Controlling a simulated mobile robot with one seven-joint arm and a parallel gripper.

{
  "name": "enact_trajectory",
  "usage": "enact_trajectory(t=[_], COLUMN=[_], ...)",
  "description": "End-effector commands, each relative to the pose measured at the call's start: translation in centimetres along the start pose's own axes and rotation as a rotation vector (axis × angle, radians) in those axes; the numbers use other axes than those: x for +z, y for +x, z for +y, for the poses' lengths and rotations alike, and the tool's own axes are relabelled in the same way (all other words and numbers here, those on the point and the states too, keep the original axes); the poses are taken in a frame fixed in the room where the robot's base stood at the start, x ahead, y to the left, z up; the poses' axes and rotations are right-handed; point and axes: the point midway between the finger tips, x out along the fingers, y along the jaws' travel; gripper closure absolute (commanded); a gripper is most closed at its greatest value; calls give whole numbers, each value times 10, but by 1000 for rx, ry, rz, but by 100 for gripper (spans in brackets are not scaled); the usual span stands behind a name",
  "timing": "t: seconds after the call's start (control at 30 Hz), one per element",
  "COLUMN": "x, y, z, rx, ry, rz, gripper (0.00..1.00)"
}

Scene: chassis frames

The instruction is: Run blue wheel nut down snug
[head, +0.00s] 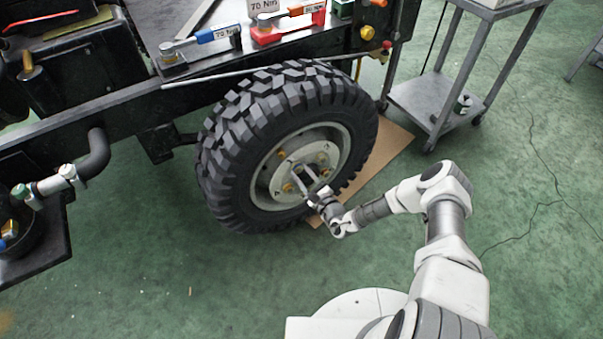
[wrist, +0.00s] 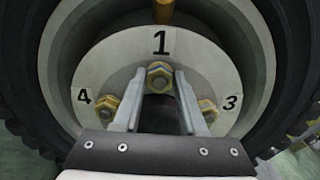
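The wheel (head: 232,163) with its black tire stands below the vehicle's side. Its pale hub (wrist: 110,55) carries the marks 1, 3 and 4 in the wrist view. A yellow nut with a grey stud end (wrist: 158,75) sits below the 1. Similar yellow nuts sit by the 4 (wrist: 107,107) and the 3 (wrist: 207,109). I see no clearly blue nut on the hub. My gripper (wrist: 159,74) is open, its two fingers left and right of the nut at 1, apart from each other. I cannot tell whether they touch it. The gripper also shows before the hub in the head view (head: 301,174).
A blue-handled wrench (head: 205,40) and a red one (head: 287,26) lie on the ledge above the wheel. A brown sheet (head: 392,150) lies under the wheel. A grey cart (head: 422,92) stands at right. A dark pipe (head: 95,155) juts out left. The front floor is clear.

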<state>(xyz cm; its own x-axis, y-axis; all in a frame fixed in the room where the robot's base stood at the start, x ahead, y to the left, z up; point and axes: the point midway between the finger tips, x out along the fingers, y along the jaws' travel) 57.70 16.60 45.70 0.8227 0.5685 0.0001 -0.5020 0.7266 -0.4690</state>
Motion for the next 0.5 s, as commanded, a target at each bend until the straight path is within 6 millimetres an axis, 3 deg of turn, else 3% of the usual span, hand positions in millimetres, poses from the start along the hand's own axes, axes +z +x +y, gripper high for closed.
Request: enact_trajectory(t=[0.03, 0.2, 0.5], x=[0, 0, 0], y=[0, 0, -1], z=[0, 0, 0], rx=[0, 0, -3], ry=[0, 0, 68], rz=[0, 0, 1], gripper=[70, 100, 100])
